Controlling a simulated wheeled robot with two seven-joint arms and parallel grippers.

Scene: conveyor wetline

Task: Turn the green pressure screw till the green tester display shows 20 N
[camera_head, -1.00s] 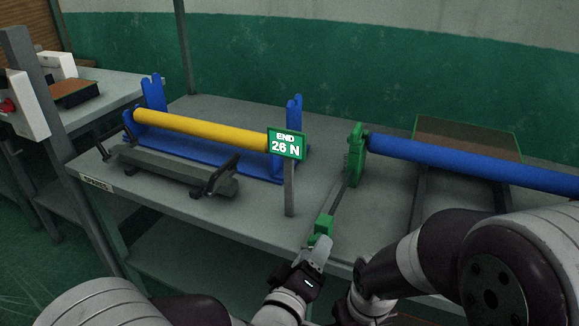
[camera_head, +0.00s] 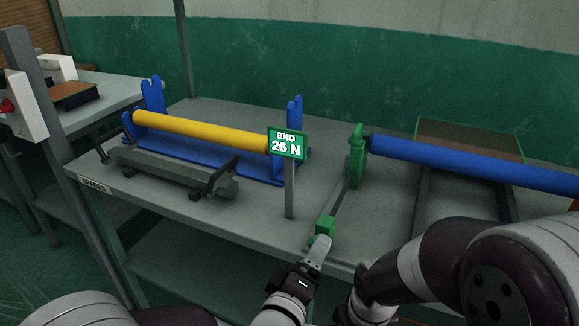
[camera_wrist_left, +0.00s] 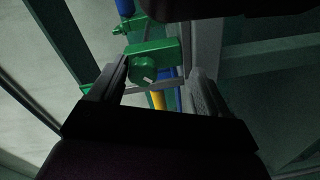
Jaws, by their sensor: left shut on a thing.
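The green tester display (camera_head: 287,144) stands on a grey post and reads "END 26 N". The green pressure screw (camera_head: 321,241) is at the front end of the green holder near the table's front edge. My left gripper (camera_head: 317,250) is shut on the screw from the front. In the left wrist view the screw's round green knob (camera_wrist_left: 143,69) lies between my two dark fingers, close against the left one; contact on the right side is hard to see. My right gripper is not in view; only my right arm's links show at the right.
A blue roller (camera_head: 470,164) runs right from the green upright (camera_head: 357,154). A yellow roller (camera_head: 200,130) rests in a blue stand behind a grey bar with handles (camera_head: 175,172). A brown-topped box (camera_head: 468,138) stands at the back right.

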